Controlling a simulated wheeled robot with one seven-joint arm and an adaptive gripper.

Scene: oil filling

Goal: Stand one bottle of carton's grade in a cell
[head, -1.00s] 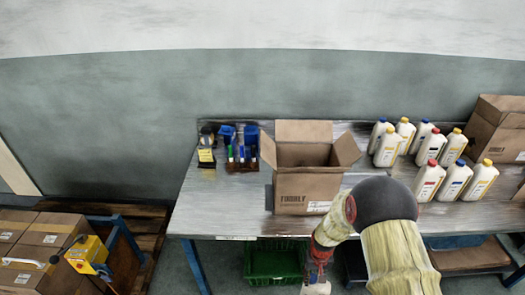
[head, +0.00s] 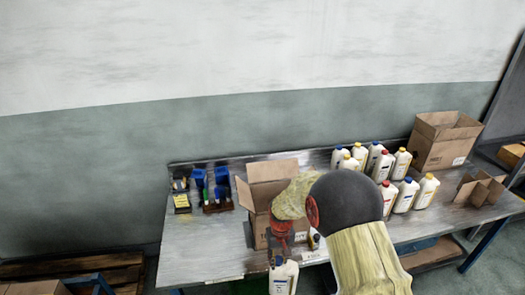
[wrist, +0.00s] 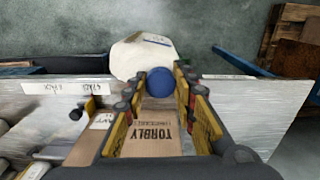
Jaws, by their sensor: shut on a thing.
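My gripper (head: 279,256) is shut on a white bottle (head: 283,279) with a blue cap, held upright just in front of the table's front edge. In the wrist view the fingers (wrist: 160,88) close around the blue cap (wrist: 159,83), and the white bottle body (wrist: 140,55) shows beyond. The open brown carton (head: 262,205) stands on the table behind the bottle, its flaps up. My arm covers its right side, and its cells are not visible. The wrist view shows its printed front (wrist: 150,135), reading TORBLY.
Several white bottles (head: 375,165) with blue, yellow and red caps stand right of the carton. Another open box (head: 445,140) and a small divider (head: 480,190) are farther right. A rack of coloured items (head: 215,190) stands left. The table (head: 200,250) is bare at front left.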

